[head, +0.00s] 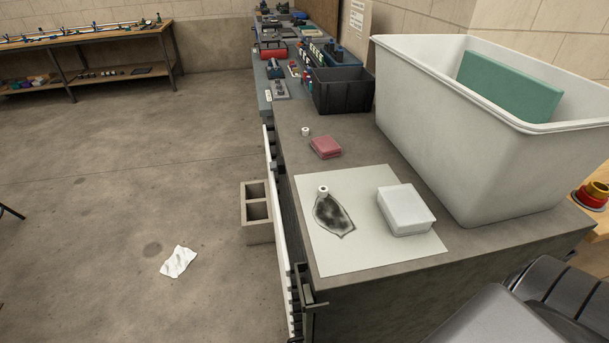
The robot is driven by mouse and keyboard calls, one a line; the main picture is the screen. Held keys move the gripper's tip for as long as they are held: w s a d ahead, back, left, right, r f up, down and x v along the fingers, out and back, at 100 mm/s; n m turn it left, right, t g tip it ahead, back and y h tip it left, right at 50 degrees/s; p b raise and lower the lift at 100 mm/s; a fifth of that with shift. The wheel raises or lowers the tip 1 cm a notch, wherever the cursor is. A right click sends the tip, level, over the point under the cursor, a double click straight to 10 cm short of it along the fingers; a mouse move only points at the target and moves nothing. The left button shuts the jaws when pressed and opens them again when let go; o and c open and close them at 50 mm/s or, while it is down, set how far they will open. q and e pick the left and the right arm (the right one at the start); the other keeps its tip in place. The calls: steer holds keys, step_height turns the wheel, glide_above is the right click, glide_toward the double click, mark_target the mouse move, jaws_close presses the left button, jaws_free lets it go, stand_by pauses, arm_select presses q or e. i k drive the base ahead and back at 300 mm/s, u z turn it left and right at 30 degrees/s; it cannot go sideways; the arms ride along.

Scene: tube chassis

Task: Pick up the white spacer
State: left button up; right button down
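Two small white ring-like pieces match the white spacer. One white spacer (323,191) sits upright at the upper edge of a dark smudged patch (333,214) on the pale sheet. The other small white piece (305,131) stands on the bare bench top farther back, near the bench's left edge. Both have a dark hole in the top. Neither gripper is in view, so nothing is seen touching either piece.
The pale sheet (345,262) also bears a white box (405,209). A reddish block (325,147) lies behind it. A large white tub (440,125) holding a green slab (510,85) fills the bench's right side. A black crate (340,95) stands at the back.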

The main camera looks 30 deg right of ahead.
mark_target(322, 192)
steer(key=u, duration=0.85)
steer(key=k, duration=1.4)
steer(key=z, duration=2.15)
